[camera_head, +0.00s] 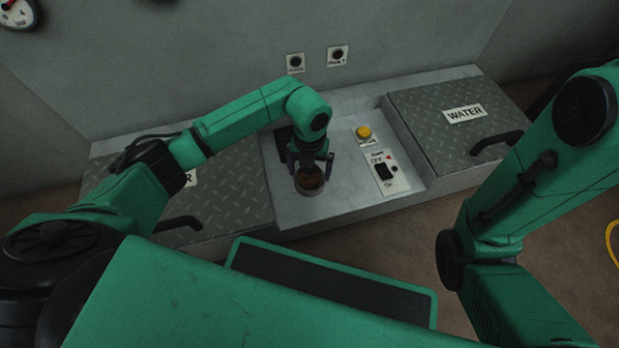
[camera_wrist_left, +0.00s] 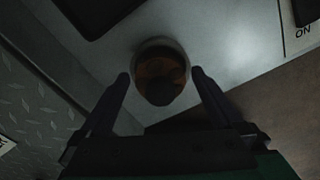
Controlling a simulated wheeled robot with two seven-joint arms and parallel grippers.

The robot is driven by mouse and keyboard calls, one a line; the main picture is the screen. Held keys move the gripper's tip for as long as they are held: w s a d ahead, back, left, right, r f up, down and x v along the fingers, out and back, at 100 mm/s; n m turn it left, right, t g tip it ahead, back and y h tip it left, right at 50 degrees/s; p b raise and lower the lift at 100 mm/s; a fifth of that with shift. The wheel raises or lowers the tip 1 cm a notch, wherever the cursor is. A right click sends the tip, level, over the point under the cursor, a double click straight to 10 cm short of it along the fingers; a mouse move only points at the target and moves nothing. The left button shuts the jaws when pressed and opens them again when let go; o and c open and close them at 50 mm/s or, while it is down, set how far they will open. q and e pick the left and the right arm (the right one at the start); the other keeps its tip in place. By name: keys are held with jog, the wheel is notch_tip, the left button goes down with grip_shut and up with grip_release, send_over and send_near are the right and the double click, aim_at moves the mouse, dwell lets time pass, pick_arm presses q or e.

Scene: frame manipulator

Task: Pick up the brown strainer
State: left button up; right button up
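The brown strainer (camera_head: 308,184) is a small round cup-like thing with a brown inside and a paler rim. It stands on the grey metal surface in the middle of the head view. My left gripper (camera_head: 310,164) points down over it and partly hides it. In the left wrist view the strainer (camera_wrist_left: 160,72) lies between the two dark fingers of my left gripper (camera_wrist_left: 161,78). The fingers are apart, one on each side, with what looks like a narrow gap to the rim. My right gripper is out of view.
A yellow button (camera_head: 364,132) and a switch panel (camera_head: 387,172) are right of the strainer. A raised lid labelled WATER (camera_head: 428,124) with a black handle (camera_head: 497,142) stands farther right. Another metal lid (camera_head: 228,200) is at the left. A wall (camera_head: 230,50) rises behind.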

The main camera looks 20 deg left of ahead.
pick_arm(q)
jog(key=c, duration=1.4)
